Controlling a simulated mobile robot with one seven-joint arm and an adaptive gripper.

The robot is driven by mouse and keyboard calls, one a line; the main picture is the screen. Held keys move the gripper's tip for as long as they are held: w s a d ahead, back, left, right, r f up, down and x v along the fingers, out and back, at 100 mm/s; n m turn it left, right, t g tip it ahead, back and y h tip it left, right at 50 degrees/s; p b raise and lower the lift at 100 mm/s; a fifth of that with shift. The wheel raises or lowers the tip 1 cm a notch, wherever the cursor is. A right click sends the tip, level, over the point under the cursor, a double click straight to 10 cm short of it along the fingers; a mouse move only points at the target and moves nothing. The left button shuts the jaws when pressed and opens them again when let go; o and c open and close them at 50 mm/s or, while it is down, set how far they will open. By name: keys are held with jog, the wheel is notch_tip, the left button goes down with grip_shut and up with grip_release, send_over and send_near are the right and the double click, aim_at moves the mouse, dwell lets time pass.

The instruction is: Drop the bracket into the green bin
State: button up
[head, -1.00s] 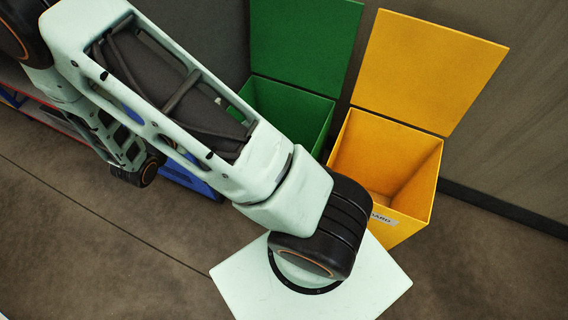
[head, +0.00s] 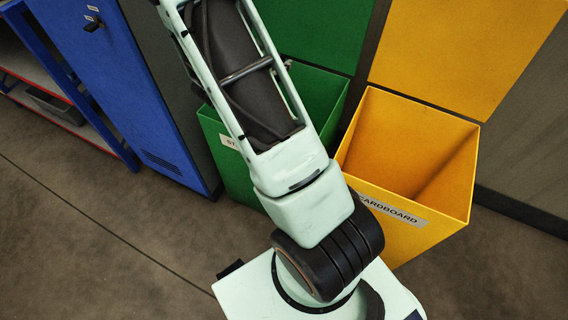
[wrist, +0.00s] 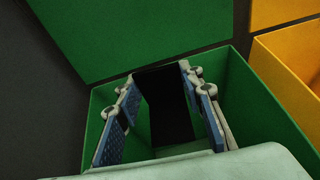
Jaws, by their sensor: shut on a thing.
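The green bin (head: 232,165) stands with its lid (head: 318,32) raised, partly hidden behind my arm in the head view. In the wrist view its walls (wrist: 258,118) surround my gripper's outline, and its raised lid (wrist: 140,35) fills the top. My gripper (wrist: 158,78) is shut on a black, flat-looking piece, the bracket (wrist: 166,108), held between the two blue-padded fingers. The fingers and bracket appear over the bin's opening; I cannot tell how deep they reach. The gripper and bracket are out of the head view.
A yellow bin (head: 400,205) labelled cardboard, lid raised, stands close to the right of the green bin; its edge also shows in the wrist view (wrist: 290,65). A blue cabinet (head: 130,90) stands to the left, with a shelf rack (head: 50,85) beyond. The floor in front is clear.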

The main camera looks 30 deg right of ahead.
notch_tip(320, 180, down, 7)
jog(key=d+b, duration=0.2)
jog(key=b, duration=0.2)
jog(key=shift+d+b, duration=0.15)
jog(key=shift+b, duration=0.2)
jog(key=shift+s+f, duration=0.1)
jog(key=o, duration=1.4)
jog(key=v, duration=1.2)
